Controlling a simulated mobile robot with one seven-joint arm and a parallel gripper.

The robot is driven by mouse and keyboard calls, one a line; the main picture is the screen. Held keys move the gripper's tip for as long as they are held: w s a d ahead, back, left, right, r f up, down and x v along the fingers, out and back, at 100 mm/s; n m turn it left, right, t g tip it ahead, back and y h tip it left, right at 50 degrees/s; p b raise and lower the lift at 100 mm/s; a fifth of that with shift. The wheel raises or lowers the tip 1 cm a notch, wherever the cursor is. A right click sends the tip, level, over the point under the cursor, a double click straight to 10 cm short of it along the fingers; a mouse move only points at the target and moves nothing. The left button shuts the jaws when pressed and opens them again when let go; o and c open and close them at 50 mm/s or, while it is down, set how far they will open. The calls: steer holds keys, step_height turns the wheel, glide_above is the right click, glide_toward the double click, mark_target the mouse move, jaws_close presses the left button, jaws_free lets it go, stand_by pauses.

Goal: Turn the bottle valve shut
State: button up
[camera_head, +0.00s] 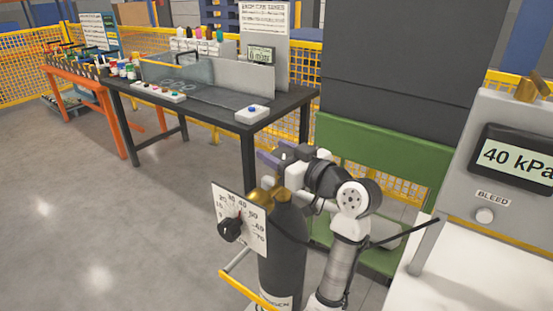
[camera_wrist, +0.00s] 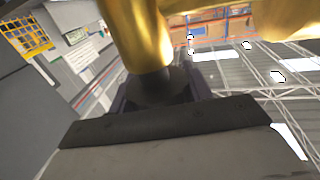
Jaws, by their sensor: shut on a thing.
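The dark grey gas bottle (camera_head: 284,240) stands upright in the front middle of the head view, with a brass valve (camera_head: 262,195) on top. In the wrist view the brass valve body (camera_wrist: 140,35) fills the upper middle, close to the camera. My gripper (camera_head: 278,157) is at the top of the bottle, with its purple fingers beside the valve. In the wrist view the fingers are on both sides of a dark round valve knob (camera_wrist: 158,88), and the gripper is shut on it. The knob is hidden in the head view.
A dial plate (camera_head: 240,218) with a black knob is in front of the bottle. A yellow rail (camera_head: 250,285) is low beside it. A grey panel reading 40 kPa (camera_head: 515,155) is at right. A black workbench (camera_head: 215,105) stands behind left. The floor at left is clear.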

mark_target(282, 149)
steer(key=m+t+h, duration=0.2)
steer(key=h, duration=0.1)
steer(key=m+t+h, duration=0.1)
steer(key=m+h, duration=0.1)
steer(key=shift+w+d+t+p, duration=0.1)
steer(key=shift+d+t+p, duration=0.15)
steer(key=shift+t+p, duration=0.05)
steer(key=shift+w+d+m+t+h+p, duration=0.15)
steer(key=shift+m+t+h+p, duration=0.4)
steer(key=shift+m+h, duration=1.1)
steer(key=shift+d+h, duration=0.1)
steer(key=shift+h, duration=0.55)
steer(key=o, duration=1)
steer(key=shift+r, duration=0.1)
step_height(282, 149, up, 20)
steer(key=shift+f, duration=0.1)
